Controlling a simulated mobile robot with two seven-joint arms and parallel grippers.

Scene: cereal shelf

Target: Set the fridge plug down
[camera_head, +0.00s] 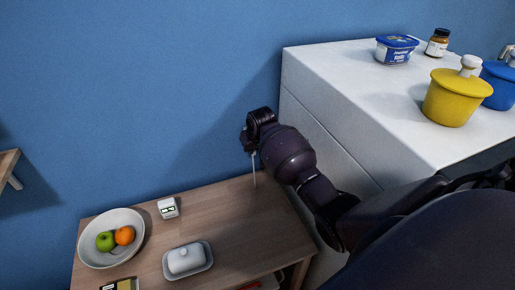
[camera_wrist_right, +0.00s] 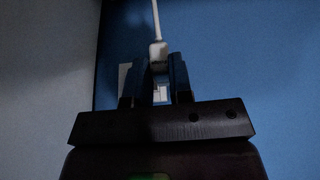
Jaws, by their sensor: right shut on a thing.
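The fridge plug (camera_wrist_right: 158,50) is a small white plug with a white cable running up from it in the right wrist view. My right gripper (camera_wrist_right: 157,68) is shut on it, one dark finger on each side. A pale plate-like patch (camera_wrist_right: 124,76) shows on the blue wall behind the fingers; I cannot tell whether the plug touches it. In the head view my right gripper (camera_head: 247,140) is by the blue wall, above the back of the wooden table (camera_head: 222,222). A thin white cable (camera_head: 254,172) hangs below it. The plug itself is hidden there. My left gripper is out of view.
On the table are a white bowl (camera_head: 88,252) with fruit, a small white device (camera_head: 168,207) and a butter dish (camera_head: 188,258). A tall white unit (camera_head: 340,85) stands right, bearing a blue tub (camera_head: 395,50), a jar and a yellow pot (camera_head: 455,100). The table's back middle is clear.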

